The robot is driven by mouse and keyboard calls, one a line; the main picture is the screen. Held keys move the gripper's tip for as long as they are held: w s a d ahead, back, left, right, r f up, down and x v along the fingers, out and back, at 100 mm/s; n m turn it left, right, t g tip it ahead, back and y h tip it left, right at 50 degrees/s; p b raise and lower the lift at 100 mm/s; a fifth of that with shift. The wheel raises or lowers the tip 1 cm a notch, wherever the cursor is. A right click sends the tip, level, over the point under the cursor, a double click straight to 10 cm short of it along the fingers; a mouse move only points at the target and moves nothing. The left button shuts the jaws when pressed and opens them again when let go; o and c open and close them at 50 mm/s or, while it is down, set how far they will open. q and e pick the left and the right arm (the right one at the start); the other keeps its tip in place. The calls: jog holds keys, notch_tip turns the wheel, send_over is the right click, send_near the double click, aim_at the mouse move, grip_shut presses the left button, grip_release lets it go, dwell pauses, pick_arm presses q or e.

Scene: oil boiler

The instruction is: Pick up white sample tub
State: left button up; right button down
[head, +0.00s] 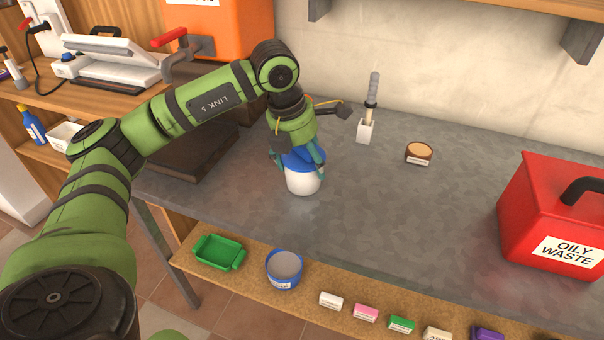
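The white sample tub (303,183) has a white body and a blue lid, and it appears to stand upright on the grey worktop. My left gripper (298,160) points down over the tub from above. Its teal fingers lie on either side of the blue lid and hide part of it. I cannot tell whether the fingers press on the tub or only surround it. My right gripper is not in view.
A red oily waste bin (522,210) is at the right. A lower shelf holds a green tray (218,252), a blue tin (284,268) and several small blocks. The middle worktop is clear.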

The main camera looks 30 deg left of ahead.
pick_arm(q)
jog(key=c, duration=0.6)
